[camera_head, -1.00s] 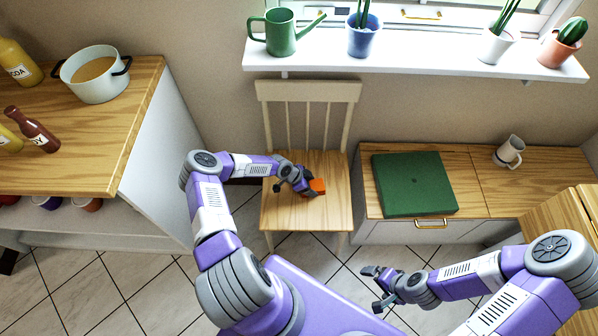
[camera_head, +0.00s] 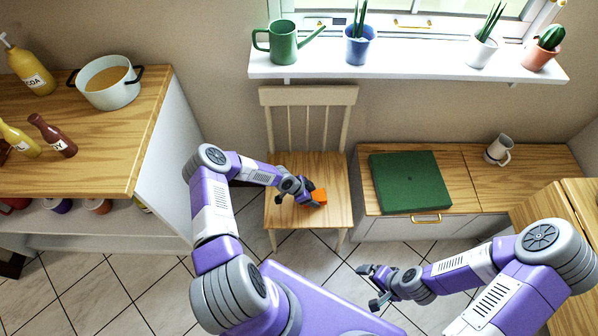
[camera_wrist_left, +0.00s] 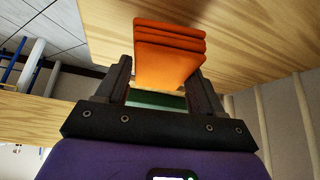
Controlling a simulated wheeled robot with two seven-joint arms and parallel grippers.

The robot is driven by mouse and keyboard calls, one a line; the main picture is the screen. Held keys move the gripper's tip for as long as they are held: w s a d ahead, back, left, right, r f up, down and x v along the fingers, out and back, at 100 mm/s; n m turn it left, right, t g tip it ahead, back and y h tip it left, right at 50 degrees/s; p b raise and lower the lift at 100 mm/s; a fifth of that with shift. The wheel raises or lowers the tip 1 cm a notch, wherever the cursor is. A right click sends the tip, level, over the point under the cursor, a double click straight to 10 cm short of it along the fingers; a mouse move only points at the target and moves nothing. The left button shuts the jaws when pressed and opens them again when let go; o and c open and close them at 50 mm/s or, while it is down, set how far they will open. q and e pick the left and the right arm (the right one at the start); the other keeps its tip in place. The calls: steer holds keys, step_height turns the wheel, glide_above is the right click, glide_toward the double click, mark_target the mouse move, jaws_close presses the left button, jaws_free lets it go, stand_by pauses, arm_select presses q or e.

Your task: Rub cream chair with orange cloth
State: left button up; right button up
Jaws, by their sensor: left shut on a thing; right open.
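The cream chair (camera_head: 283,216) has a wooden seat and a slatted cream back, and stands against the wall below the window sill. My left gripper (camera_head: 305,197) is over the seat, shut on the folded orange cloth (camera_head: 319,196). In the left wrist view the cloth (camera_wrist_left: 169,50) shows as several stacked layers between the two fingers (camera_wrist_left: 160,88), close to the wooden seat (camera_wrist_left: 255,40). I cannot tell whether the cloth touches the seat. My right gripper (camera_head: 369,288) is open and empty above the floor, in front of the low cabinet.
A counter (camera_head: 95,160) with a pot (camera_head: 108,84) and bottles is on the left. A green watering can (camera_head: 283,42) and plants stand on the sill.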

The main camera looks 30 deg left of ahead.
arm_select(q)
steer(key=shift+r+p, duration=1.1)
steer(key=shift+r, duration=1.25)
